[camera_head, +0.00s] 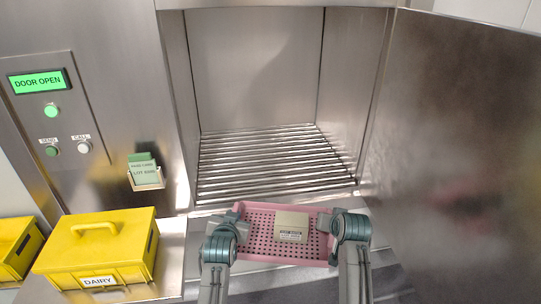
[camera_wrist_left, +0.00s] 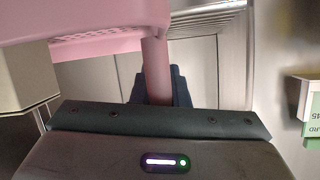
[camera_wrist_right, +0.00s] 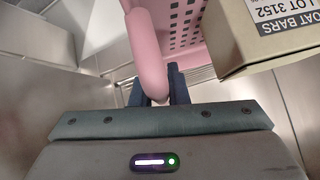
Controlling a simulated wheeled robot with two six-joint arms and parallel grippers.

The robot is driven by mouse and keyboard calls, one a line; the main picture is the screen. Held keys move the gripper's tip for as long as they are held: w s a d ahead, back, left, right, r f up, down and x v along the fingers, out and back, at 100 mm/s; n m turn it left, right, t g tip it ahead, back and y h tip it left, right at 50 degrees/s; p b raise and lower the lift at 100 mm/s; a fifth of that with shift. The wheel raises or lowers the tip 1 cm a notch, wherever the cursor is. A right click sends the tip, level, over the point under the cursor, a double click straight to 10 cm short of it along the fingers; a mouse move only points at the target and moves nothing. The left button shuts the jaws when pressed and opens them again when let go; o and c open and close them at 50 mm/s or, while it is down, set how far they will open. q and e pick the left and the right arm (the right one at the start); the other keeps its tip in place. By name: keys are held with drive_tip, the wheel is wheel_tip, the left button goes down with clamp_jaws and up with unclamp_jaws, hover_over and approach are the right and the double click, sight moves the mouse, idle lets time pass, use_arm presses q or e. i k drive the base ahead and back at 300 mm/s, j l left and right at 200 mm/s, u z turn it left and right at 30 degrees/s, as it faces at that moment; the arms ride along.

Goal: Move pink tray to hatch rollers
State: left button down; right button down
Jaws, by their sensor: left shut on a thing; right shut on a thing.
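The pink tray (camera_head: 262,250) is a perforated basket held level between my two grippers in front of the hatch opening. A cardboard box (camera_head: 292,227) with a white label lies in it; the right wrist view shows part of its label, "OAT BARS LOT 3152" (camera_wrist_right: 268,18). My left gripper (camera_head: 233,222) is shut on the tray's left end. My right gripper (camera_head: 340,218) is shut on its right end. The wrist views show pink handle bars between the fingers (camera_wrist_left: 157,75) (camera_wrist_right: 150,75). The hatch rollers (camera_head: 270,160) are a bare row of metal bars inside the opening, just beyond the tray.
The hatch door (camera_head: 465,130) stands open on the right. The panel display (camera_head: 40,81) reads DOOR OPEN. A card holder (camera_head: 146,178) with green cards is left of the opening. Yellow boxes, one marked DAIRY (camera_head: 100,255), stand at lower left.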

sight(272, 164)
drive_tip(key=i+j, duration=0.15)
drive_tip(key=i, duration=0.55)
drive_tip(key=i+j, duration=0.15)
drive_tip(key=i, duration=0.5)
